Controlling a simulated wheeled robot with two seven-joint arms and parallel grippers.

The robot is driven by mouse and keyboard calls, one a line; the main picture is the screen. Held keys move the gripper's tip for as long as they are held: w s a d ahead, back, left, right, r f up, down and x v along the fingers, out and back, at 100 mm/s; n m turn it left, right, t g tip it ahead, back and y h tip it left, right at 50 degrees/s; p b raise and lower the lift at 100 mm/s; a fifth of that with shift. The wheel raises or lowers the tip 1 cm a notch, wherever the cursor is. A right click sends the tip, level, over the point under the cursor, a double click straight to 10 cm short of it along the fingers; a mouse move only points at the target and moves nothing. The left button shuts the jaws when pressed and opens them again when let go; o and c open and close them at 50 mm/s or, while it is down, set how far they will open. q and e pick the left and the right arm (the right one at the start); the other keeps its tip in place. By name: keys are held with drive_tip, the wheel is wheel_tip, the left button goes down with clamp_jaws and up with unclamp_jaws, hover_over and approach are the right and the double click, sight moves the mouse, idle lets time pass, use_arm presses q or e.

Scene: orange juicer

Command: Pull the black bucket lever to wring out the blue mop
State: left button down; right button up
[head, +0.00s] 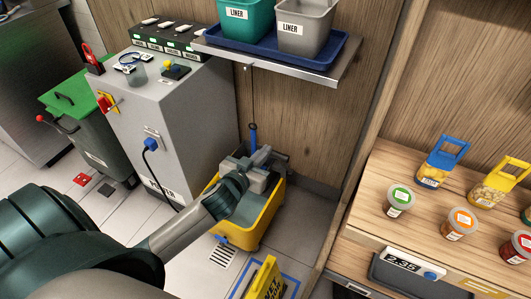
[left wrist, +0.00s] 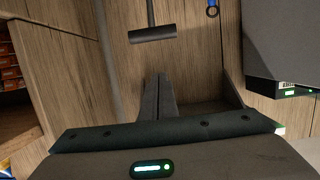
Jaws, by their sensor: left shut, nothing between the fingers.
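The yellow bucket (head: 247,238) stands on the floor beside the grey cabinet. My left gripper (head: 266,154) is over it, shut and empty, and hides much of its top. In the left wrist view my shut fingers (left wrist: 160,90) point toward a black T-shaped bar (left wrist: 152,34), apart from it; it looks like the lever's handle. In the head view I cannot make out the lever behind my gripper. A thin dark pole with a blue part (head: 253,138), perhaps the mop's handle, rises behind the gripper. The mop head is hidden. My right gripper is not in view.
The grey cabinet (head: 180,125) stands close on the left, with a blue-plugged cable. A metal shelf (head: 318,72) with liner tubs overhangs behind. A yellow floor sign (head: 264,279) stands in front. A wooden counter (head: 362,213) with juice and fruit cups is at right.

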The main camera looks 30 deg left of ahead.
use_arm(q)
hover_over(273, 152)
drive_tip(key=shift+w+d+f, duration=0.1)
drive_tip(key=shift+w+f, duration=0.05)
drive_tip(key=shift+f, duration=0.35)
drive_tip(key=shift+w+d+f, duration=0.1)
drive_tip(key=shift+w+f, duration=0.05)
drive_tip(key=shift+f, duration=0.35)
drive_tip(key=shift+w+f, duration=0.25)
drive_tip(key=shift+w, duration=0.1)
drive_tip(key=shift+s+f, duration=0.95)
drive_tip(key=shift+f, duration=0.2)
drive_tip(key=shift+s+d+f, duration=0.1)
drive_tip(key=shift+s+f, duration=0.1)
drive_tip(key=shift+f, duration=0.15)
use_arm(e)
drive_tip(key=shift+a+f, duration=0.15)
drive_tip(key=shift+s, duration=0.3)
use_arm(q)
drive_tip(key=shift+s+f, duration=0.15)
